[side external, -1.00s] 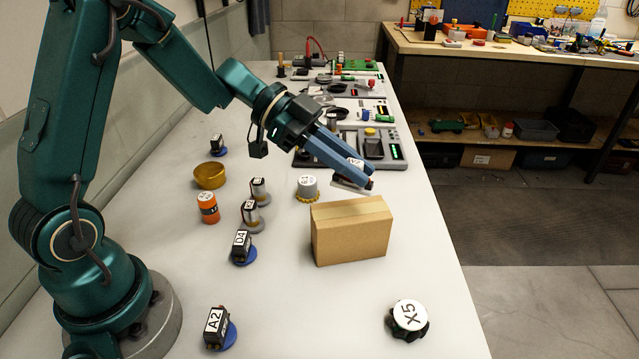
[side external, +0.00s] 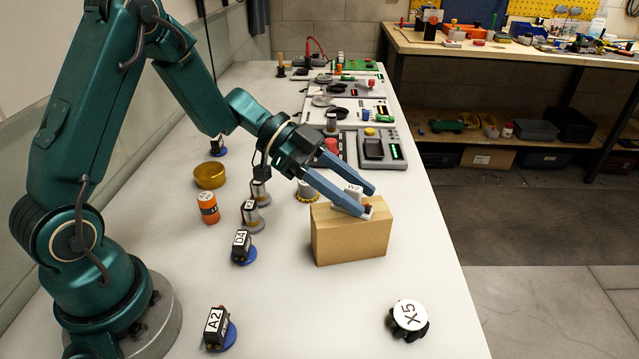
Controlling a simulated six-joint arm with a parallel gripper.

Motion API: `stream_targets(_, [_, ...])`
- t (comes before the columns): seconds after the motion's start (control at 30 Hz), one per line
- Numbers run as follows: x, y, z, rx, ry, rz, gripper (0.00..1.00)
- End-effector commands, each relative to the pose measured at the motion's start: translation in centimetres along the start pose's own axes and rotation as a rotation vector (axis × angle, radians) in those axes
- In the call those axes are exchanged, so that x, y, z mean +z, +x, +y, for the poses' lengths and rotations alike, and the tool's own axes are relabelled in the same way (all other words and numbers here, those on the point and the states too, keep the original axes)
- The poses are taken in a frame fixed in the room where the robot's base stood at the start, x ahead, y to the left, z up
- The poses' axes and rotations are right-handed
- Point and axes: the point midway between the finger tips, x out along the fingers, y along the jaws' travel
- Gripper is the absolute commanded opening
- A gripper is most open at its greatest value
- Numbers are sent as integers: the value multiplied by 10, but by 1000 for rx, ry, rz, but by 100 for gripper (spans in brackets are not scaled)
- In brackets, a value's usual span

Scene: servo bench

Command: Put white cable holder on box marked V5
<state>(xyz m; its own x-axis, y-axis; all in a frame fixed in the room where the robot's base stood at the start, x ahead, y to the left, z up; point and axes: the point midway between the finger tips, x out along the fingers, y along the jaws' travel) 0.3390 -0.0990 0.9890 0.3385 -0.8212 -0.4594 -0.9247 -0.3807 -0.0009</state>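The cardboard box (side external: 350,241) stands on the bench right of centre. No V5 mark shows on the faces I can see. The white cable holder (side external: 353,191), with a dark-lettered label, is at the top of the box, partly hidden by my near finger. It appears to rest on the box top. My gripper (side external: 371,200) is just above the box, with its two blue fingers spread apart, one on each side of the holder. The fingers look open, with a gap around the holder.
A black knob marked X5 (side external: 408,316) lies at the front right. Small parts marked D4 (side external: 241,245) and A2 (side external: 214,325), an orange cylinder (side external: 208,208) and a brass cup (side external: 210,176) stand left. Device panels (side external: 382,150) lie behind. The front middle is clear.

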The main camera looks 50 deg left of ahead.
Motion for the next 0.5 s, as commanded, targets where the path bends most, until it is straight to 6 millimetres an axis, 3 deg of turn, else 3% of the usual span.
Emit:
stream_targets(0.27, [-4,-3,0,-2,1,1,49])
stream_targets(0.5, [-3,-39,-2,-10,0,0,49])
